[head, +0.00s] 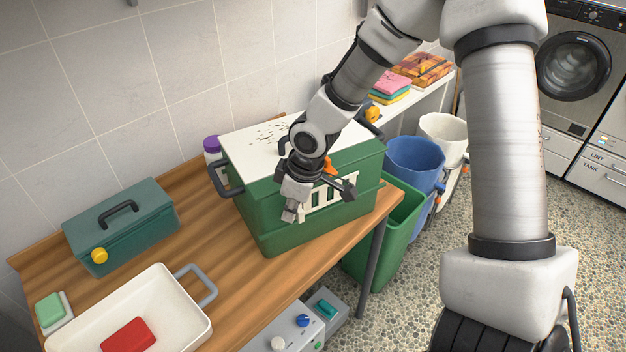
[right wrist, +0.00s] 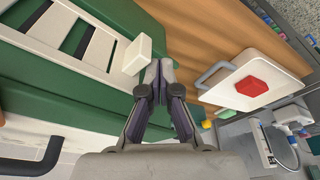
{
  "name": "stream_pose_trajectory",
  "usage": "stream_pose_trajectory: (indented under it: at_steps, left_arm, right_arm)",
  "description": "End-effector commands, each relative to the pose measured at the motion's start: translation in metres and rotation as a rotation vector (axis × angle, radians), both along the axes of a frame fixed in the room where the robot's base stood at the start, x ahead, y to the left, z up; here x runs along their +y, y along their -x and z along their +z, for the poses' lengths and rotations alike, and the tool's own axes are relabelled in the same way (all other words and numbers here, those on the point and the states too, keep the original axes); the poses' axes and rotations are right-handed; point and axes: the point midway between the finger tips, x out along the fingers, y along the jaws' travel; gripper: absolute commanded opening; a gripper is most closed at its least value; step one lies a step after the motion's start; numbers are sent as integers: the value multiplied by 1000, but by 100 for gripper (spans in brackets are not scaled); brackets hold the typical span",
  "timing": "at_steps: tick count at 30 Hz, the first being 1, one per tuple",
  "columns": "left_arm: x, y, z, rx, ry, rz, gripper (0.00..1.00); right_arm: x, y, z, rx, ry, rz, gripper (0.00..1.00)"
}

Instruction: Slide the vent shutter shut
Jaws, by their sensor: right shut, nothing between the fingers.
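The green box (head: 250,205) with a white lid (head: 255,140) stands on the wooden bench. A white slotted vent shutter (head: 345,190) is on its front, partly hidden by my right gripper (head: 290,212). In the right wrist view the shutter (right wrist: 97,52) shows dark gaps between its white bars, and a white block-shaped knob (right wrist: 137,56) stands out at its end. My right gripper, also in the right wrist view (right wrist: 158,66), is shut and empty, with its fingertips right beside the knob. I cannot tell whether they touch. My left gripper is not in view.
A teal toolbox (head: 120,225) and a white basin (head: 185,290) holding a red block (head: 128,335) are left on the bench (head: 215,255). Blue (head: 415,160) and green (head: 400,225) bins stand right of it. Bare wood lies between toolbox and green box.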

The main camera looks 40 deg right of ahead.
Motion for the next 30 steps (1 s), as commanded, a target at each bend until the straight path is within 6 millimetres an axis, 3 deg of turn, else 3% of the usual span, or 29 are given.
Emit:
stream_pose_trajectory:
  at_steps: [5,30]
  left_arm:
    - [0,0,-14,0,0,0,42]
    - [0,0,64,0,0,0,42]
  right_arm:
    - [-8,2,-4,-1,0,-1,0]
    - [1,0,70,1,2,0,0]
